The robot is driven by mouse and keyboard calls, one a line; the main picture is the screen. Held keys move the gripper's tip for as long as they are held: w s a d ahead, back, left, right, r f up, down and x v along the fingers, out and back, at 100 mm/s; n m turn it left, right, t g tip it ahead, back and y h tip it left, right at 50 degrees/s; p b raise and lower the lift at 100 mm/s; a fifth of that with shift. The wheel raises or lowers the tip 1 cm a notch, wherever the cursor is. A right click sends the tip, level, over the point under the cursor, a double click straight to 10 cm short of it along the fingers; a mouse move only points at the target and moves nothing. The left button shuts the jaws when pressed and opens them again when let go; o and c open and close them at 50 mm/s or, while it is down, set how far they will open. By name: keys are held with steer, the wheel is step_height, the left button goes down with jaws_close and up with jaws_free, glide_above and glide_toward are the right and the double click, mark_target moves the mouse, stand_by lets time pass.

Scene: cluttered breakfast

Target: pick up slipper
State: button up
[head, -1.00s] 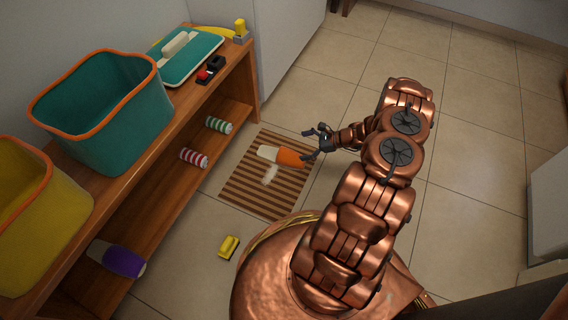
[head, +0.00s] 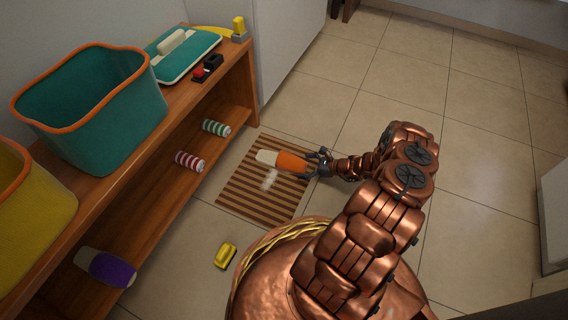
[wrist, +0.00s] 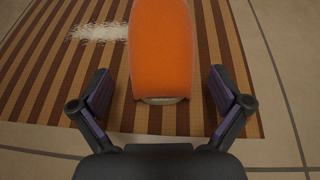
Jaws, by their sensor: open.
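An orange and white slipper (head: 283,161) lies on a brown striped mat (head: 245,198) on the tiled floor. Its orange end points right, toward my gripper (head: 324,161). In the wrist view the orange part of the slipper (wrist: 162,50) fills the upper middle. My gripper (wrist: 162,97) is open, with one finger on each side of the slipper's near end and gaps on both sides. Another slipper (head: 105,268), purple and white, lies on the lower shelf at the left.
A yellow object (head: 225,255) lies on the floor. A whitish patch (head: 270,179) marks the mat. Floor at right is clear.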

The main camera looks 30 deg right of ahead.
mark_target(296, 162)
steer(key=shift+b+x, duration=1.1)
steer(key=shift+x, duration=0.45)
steer(key=shift+w+a+f, duration=0.15)
steer(key=shift+w+a, duration=0.2)
steer(key=shift+w, duration=0.35)
steer(key=c, duration=1.1)
steer(key=shift+o, duration=0.2)
steer(key=shift+r+p, duration=0.5)
steer(key=shift+r, duration=0.35)
step_height(296, 162, up, 2)
steer(key=shift+r+p, duration=0.15)
steer(key=shift+p, duration=0.8)
steer(key=s+a+p, duration=0.2)
steer(key=s, duration=0.2)
steer(key=s+a+p, duration=0.2)
steer(key=s+a, duration=0.1)
steer(key=s, duration=0.2)
steer(key=s+a+r+p, duration=0.1)
steer(key=s+a+p, duration=0.1)
steer(key=s, duration=0.3)
steer(key=shift+a+p, duration=0.3)
steer(key=shift+p, duration=0.05)
